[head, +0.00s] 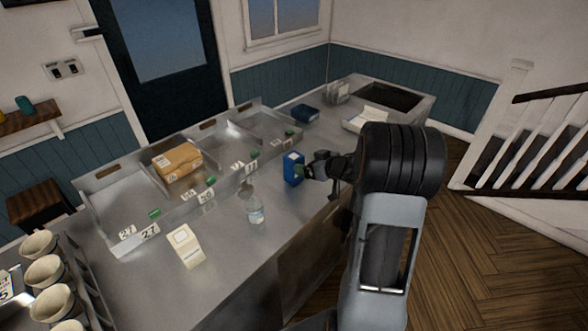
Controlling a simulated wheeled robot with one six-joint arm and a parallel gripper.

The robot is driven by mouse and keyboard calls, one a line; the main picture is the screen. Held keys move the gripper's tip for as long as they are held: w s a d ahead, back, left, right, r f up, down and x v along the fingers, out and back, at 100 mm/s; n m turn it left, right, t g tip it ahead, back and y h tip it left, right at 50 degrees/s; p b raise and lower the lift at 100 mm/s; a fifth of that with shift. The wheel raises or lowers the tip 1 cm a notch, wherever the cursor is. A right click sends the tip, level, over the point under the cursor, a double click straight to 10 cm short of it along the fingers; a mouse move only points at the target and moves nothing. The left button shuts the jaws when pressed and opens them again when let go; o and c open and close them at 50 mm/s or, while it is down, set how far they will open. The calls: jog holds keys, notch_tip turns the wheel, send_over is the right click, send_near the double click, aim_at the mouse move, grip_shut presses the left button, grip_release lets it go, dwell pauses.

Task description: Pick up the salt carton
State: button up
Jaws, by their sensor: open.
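A small blue carton (293,169) stands upright on the steel counter, near its front edge. A cream-white carton (187,246) stands farther left on the counter. I cannot read either label, so I cannot tell by print which is the salt. My gripper (304,172) is open at the right side of the blue carton, close to it. I cannot tell whether the fingers touch it or reach around it, as the arm and the small size hide this.
A clear bottle (255,208) stands left of the blue carton. Behind are steel trays (112,198), one holding a brown package (177,161), with number cards along the front. A dark blue box (305,113) lies farther back.

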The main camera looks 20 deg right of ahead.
aim_at(300, 160)
jog(key=shift+p+x, duration=0.55)
jog(key=shift+x, duration=2.55)
jog(key=shift+f, duration=0.2)
jog(key=c, duration=1.1)
jog(key=shift+o, duration=0.2)
jog(key=shift+r, duration=0.15)
jog(key=shift+r, duration=0.25)
notch_tip(300, 160, up, 2)
jog(key=shift+r, duration=0.2)
jog(key=s+r, duration=1)
jog(key=s, duration=0.4)
jog(key=shift+d, duration=0.3)
